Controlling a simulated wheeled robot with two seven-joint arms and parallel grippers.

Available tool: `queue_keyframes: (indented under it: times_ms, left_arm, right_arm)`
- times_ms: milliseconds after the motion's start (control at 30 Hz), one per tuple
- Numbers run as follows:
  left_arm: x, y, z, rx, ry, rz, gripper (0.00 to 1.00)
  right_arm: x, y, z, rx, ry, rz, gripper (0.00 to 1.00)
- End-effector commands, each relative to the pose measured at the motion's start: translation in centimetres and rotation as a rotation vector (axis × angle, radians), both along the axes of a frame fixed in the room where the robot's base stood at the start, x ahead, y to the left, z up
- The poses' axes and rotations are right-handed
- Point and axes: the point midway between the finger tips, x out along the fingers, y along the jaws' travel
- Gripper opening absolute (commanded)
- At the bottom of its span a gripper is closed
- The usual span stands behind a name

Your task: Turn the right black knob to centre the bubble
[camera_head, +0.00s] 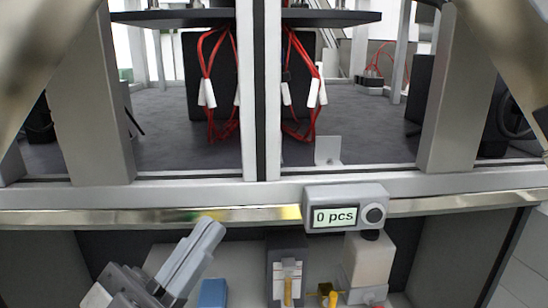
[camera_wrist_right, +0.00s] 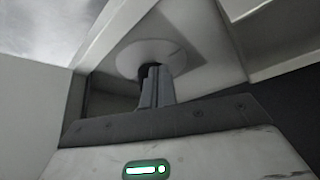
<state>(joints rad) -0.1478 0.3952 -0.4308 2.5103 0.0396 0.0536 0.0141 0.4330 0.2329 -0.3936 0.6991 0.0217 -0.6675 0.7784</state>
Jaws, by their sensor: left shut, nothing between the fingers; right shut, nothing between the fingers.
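My left gripper (camera_head: 208,228) comes in from the lower left in the head view. Its fingers are together and empty, pointing up and right, well left of the display box. No bubble can be made out in either view. My right gripper (camera_wrist_right: 156,72) shows only in the right wrist view, its dark fingers shut and empty. They point toward a pale round disc (camera_wrist_right: 135,57); whether they touch it I cannot tell.
The box's screen (camera_head: 334,217) reads "0 pcs". A metal rail (camera_head: 130,216) runs across the front. Below it are a blue block (camera_head: 212,293), a dark fixture (camera_head: 287,246) and a pale container (camera_head: 368,262). Red cables (camera_head: 208,75) hang behind the upright post (camera_head: 259,110).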

Motion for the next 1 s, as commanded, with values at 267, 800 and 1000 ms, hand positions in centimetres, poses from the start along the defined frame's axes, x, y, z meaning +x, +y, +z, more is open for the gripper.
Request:
queue_keyframes:
  times_ms: [267, 800, 1000]
  left_arm:
    - [0.0, 0.0, 0.0, -0.001, 0.001, -0.001, 0.0]
    - [0.5, 0.1, -0.6, -0.012, 0.079, -0.005, 0.0]
    - [0.9, 0.2, -1.1, -0.025, 0.135, -0.006, 0.0]
  right_arm:
    - [0.3, -0.2, 0.1, 0.001, -0.001, 0.0, 0.0]
    - [-0.4, -0.9, 0.1, 0.0, 0.001, -0.001, 0.0]
    - [-0.7, -1.3, 0.0, 0.0, 0.0, -0.001, 0.0]
